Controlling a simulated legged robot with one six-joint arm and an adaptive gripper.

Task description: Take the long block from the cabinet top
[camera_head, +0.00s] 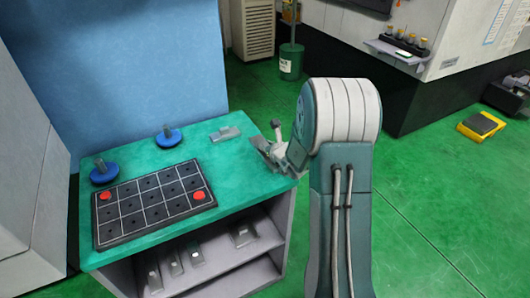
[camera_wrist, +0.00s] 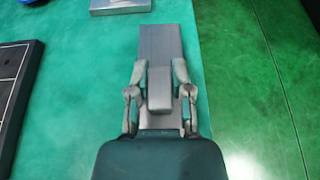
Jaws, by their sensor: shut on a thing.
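The long block (camera_wrist: 168,45) is a flat grey bar with a raised grey block on its near part. It points away from my gripper (camera_wrist: 160,80) in the wrist view. My gripper is shut on it, one finger on each side of the raised part. In the head view my gripper (camera_head: 272,152) is at the right edge of the green cabinet top (camera_head: 240,175) and partly hides the block. I cannot tell whether the block still touches the top.
Another grey block (camera_head: 225,134) lies left of my gripper. A black grid tray (camera_head: 153,203) with two red discs and two blue-based holders (camera_head: 168,137) (camera_head: 104,174) stand further left. Several metal pieces lie on the shelf (camera_head: 220,262) below.

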